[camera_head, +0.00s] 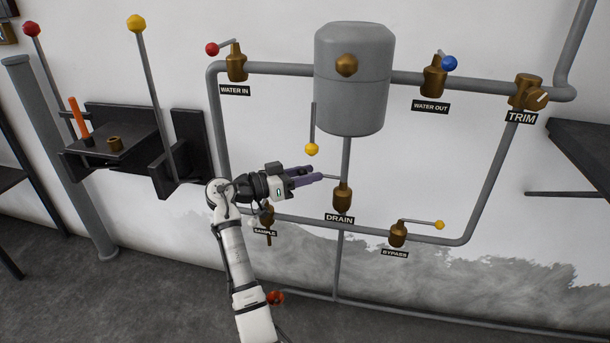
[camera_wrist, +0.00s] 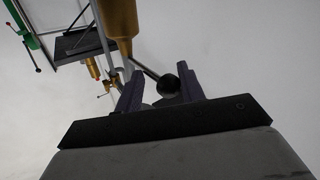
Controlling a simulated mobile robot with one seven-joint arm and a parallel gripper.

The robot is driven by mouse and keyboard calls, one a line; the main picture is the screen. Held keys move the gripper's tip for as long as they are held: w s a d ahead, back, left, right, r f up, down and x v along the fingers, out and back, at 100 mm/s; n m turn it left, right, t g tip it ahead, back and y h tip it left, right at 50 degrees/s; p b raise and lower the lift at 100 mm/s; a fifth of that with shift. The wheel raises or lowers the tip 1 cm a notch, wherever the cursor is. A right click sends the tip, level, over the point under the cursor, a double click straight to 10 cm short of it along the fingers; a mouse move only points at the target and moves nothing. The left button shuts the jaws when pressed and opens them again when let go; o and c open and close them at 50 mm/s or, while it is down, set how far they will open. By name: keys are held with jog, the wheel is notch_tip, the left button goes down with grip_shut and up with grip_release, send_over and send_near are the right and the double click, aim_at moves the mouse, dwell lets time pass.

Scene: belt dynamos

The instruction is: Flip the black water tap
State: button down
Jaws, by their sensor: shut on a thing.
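The black water tap is the brass valve (camera_head: 342,196) above the DRAIN label. Its thin lever reaches left from the valve towards my fingers. In the head view, my gripper (camera_head: 314,174) is at the left of this valve, and the lever's end is hidden by the fingers. In the wrist view, the black ball (camera_wrist: 168,85) on the lever's end sits between the two purple fingers of my gripper (camera_wrist: 161,84), nearer the right finger. My gripper is shut on this black handle. The brass valve body (camera_wrist: 119,22) shows above the fingers.
The grey tank (camera_head: 352,105) hangs above, with a yellow-ball lever (camera_head: 312,149) pointing down close above my gripper. The SAMPLE valve (camera_head: 267,214) is below my wrist. The BYPASS valve (camera_head: 398,235) is lower right. The wall between DRAIN and the right pipe is clear.

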jog(key=shift+w+d+r, duration=0.15)
jog(key=shift+w+d, duration=0.1)
jog(key=shift+d, duration=0.1)
jog(key=c, duration=1.3)
grip_release()
jog(key=shift+o, duration=0.3)
jog(key=shift+d, duration=0.15)
jog(key=v, duration=1.4)
